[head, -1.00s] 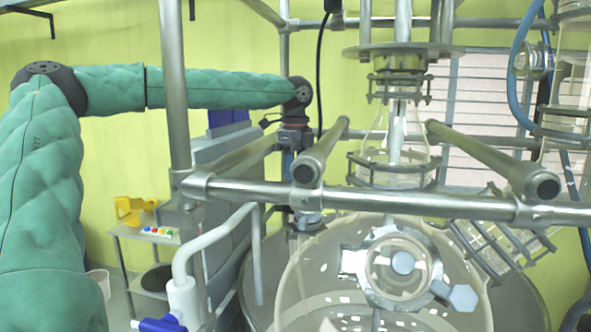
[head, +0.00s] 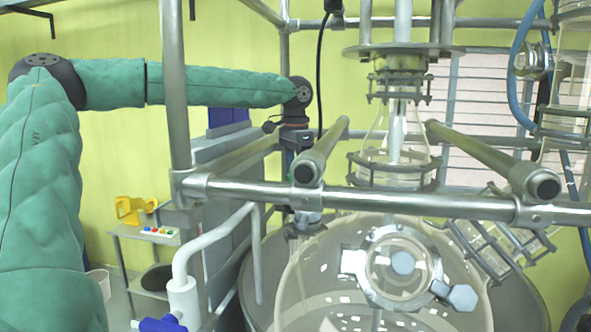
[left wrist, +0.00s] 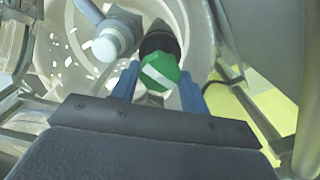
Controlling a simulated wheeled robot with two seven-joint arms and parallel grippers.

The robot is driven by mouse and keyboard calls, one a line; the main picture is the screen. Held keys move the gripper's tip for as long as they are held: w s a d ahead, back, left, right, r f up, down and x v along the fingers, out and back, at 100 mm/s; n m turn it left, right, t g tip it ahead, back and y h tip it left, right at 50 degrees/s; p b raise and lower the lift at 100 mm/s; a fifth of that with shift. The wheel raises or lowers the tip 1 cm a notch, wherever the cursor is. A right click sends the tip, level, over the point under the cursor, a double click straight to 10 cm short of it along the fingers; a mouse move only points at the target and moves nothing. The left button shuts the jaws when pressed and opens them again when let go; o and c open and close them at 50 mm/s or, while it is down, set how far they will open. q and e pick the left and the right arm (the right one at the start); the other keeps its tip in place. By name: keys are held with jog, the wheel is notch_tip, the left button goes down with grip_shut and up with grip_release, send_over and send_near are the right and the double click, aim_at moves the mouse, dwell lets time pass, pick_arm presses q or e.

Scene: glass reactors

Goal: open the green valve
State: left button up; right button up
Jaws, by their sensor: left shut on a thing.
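The green valve (left wrist: 158,73) shows in the left wrist view as a green faceted knob with a white stripe, on a dark stem. My left gripper (left wrist: 158,84) has its two blue fingers on either side of the knob and is shut on it. In the head view my left arm reaches in from the left and bends down behind the metal frame. There the fingers and the green valve are hidden or too small to make out. My right gripper is in neither view.
A metal frame rail (head: 400,203) crosses in front of the glass reactor vessel (head: 330,262). A vertical post (head: 175,90) stands before my left arm. A white pipe (head: 215,238) with a blue valve (head: 160,324) is at lower left. A small cart (head: 150,236) stands behind it.

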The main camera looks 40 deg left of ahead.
pick_arm(q)
jog(key=n, duration=0.4)
jog(key=shift+r+n, duration=0.1)
jog(key=shift+n, duration=0.2)
jog(key=n, duration=0.4)
jog(key=shift+n, duration=0.3)
jog(key=n, duration=0.4)
jog(key=shift+n, duration=0.3)
jog(key=n, duration=0.3)
jog(key=shift+n, duration=0.3)
jog(key=o, duration=1)
